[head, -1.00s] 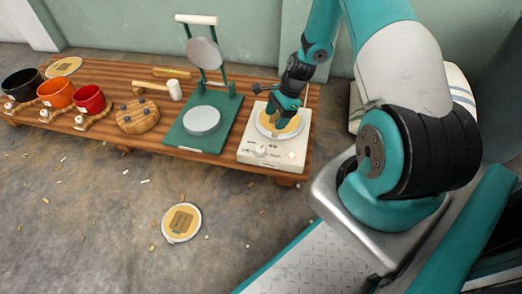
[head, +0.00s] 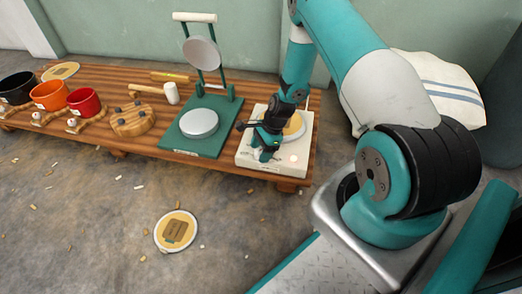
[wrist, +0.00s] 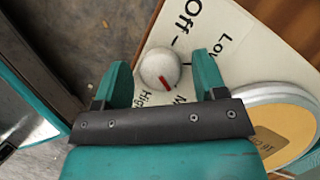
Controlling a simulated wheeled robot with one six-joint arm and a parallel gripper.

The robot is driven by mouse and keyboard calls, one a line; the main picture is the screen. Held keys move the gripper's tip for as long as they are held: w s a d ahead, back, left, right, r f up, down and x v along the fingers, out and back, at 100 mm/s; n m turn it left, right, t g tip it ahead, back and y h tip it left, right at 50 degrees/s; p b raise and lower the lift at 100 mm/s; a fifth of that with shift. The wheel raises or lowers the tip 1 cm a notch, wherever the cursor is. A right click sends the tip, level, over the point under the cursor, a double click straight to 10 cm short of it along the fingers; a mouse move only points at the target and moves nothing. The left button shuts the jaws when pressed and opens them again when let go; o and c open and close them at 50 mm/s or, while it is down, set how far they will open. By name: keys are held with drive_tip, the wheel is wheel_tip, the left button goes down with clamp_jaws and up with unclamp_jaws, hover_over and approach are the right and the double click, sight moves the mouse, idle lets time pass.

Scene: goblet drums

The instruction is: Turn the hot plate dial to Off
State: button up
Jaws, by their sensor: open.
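The cream hot plate (head: 282,166) stands at the right end of the wooden bench. Its round white dial (wrist: 158,66) shows in the wrist view, with a red mark on the side facing my gripper's body. The mark points toward the area by the "High" and "M..." labels; the "Off" label (wrist: 193,15) is on the far side of the dial. My gripper (wrist: 163,78) is open, one finger on each side of the dial, with gaps showing.
A tan disc in a pale dish (wrist: 285,125) sits on the hot plate beside my gripper. A green press (head: 185,140) stands left of it. Bowls and a mallet (head: 171,93) are farther left. Another disc (head: 177,231) lies on the floor.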

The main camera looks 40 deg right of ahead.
drive_tip(key=shift+c, duration=0.2)
drive_tip(key=c, duration=0.8)
drive_tip(key=shift+c, duration=0.2)
